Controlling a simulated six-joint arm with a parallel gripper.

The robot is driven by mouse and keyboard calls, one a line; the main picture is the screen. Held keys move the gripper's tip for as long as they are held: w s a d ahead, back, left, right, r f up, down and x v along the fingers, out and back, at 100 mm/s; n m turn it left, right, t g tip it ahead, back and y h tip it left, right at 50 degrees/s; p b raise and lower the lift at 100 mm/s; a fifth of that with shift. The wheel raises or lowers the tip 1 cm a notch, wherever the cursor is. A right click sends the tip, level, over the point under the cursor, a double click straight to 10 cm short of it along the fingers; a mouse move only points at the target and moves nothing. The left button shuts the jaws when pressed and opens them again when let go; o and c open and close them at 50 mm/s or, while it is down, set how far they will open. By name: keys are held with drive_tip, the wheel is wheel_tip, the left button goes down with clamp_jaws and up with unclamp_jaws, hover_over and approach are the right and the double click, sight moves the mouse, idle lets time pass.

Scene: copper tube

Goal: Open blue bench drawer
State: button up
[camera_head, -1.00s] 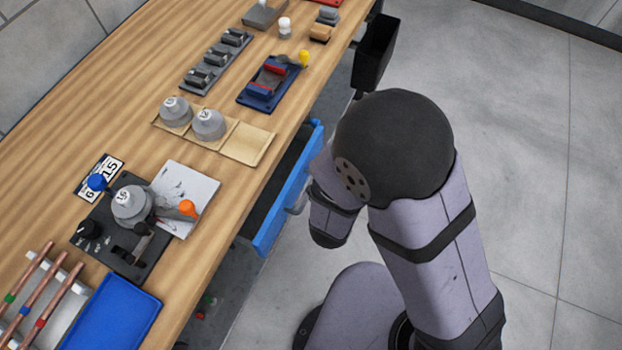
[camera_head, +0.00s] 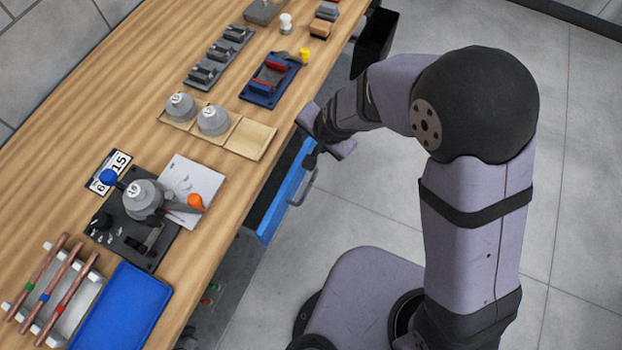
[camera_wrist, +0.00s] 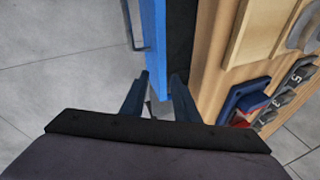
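The blue bench drawer (camera_head: 272,217) stands pulled out from under the bench's front edge, with a dark gap visible behind its blue front. Its grey handle (camera_head: 303,190) is on the outer face. The drawer front also shows in the wrist view (camera_wrist: 154,28), with the handle (camera_wrist: 128,24) to its left. My gripper (camera_head: 311,158) is at the far end of the drawer front, beyond the handle. In the wrist view my gripper (camera_wrist: 162,78) has its two fingers apart with nothing held. I cannot tell whether a finger touches the drawer's end.
The wooden bench top (camera_head: 60,170) carries weights on a wooden tray (camera_head: 247,139), a dark device (camera_head: 130,235), a blue tray (camera_head: 122,308) and copper tubes (camera_head: 68,303). A black bin (camera_head: 374,45) hangs at the bench's far edge. The floor right of the drawer is clear.

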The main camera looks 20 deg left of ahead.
sight(309, 185)
drive_tip(key=s+d+f+n+g+h, duration=0.1)
drive_tip(key=s+d+n+g, duration=0.1)
drive_tip(key=s, duration=0.4)
drive_tip(key=shift+s+d+f+n+g+h, duration=0.15)
drive_tip(key=shift+d+f+n+g+h, duration=0.2)
drive_tip(key=shift+d, duration=0.35)
drive_tip(key=shift+f, duration=0.15)
drive_tip(key=shift+a+f, duration=0.2)
drive_tip(key=shift+f, duration=0.95)
drive_tip(key=shift+a+f, duration=0.25)
drive_tip(key=shift+f, duration=0.9)
drive_tip(key=shift+a+f, duration=0.2)
drive_tip(key=shift+f, duration=0.95)
drive_tip(key=shift+c, duration=0.3)
clamp_jaws()
